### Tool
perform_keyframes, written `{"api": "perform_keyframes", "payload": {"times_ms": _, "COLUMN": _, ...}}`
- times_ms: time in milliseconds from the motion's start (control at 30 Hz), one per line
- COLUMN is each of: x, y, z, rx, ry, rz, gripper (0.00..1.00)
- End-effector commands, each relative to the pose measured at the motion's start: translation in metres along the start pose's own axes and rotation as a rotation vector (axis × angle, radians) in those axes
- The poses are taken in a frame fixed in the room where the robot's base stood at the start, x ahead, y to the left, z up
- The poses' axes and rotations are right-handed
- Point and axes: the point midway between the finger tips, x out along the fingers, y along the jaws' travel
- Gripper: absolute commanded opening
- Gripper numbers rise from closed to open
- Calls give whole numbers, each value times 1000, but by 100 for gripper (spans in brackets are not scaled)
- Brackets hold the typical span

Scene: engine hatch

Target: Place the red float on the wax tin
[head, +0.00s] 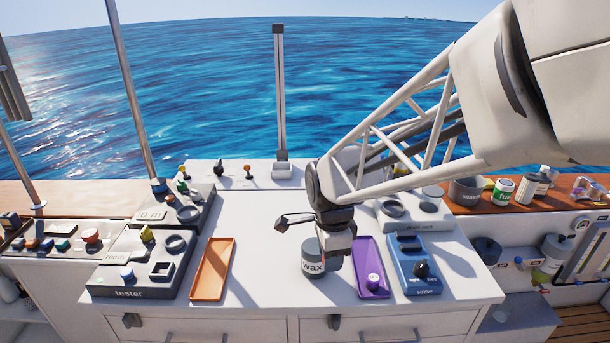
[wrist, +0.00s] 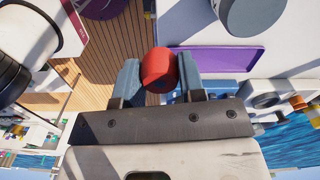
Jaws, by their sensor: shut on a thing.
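My gripper (wrist: 157,78) is shut on the red float (wrist: 159,66), which sits between its two blue fingers in the wrist view. In the head view my gripper (head: 337,250) hangs low over the bench, beside the upper right of the wax tin, and the float is mostly hidden there. The wax tin (head: 312,264) is a grey can with a white "wax" label, standing upright left of the purple tray. Its round grey top (wrist: 256,12) shows at the upper right of the wrist view, apart from the float.
An orange tray (head: 212,268) and the tester (head: 140,275) are at the left. The bench between the orange tray and the tin is clear.

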Motion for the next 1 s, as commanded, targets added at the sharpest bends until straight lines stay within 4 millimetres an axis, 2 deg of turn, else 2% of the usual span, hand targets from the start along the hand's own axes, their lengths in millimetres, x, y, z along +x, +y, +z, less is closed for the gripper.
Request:
{"api": "perform_keyframes", "payload": {"times_ms": 700, "x": 9, "y": -94, "z": 7, "rx": 0, "ry": 0, "rz": -1, "gripper": 15}}
{"api": "perform_keyframes", "payload": {"times_ms": 1000, "x": 10, "y": -115, "z": 8, "rx": 0, "ry": 0, "rz": -1, "gripper": 15}}
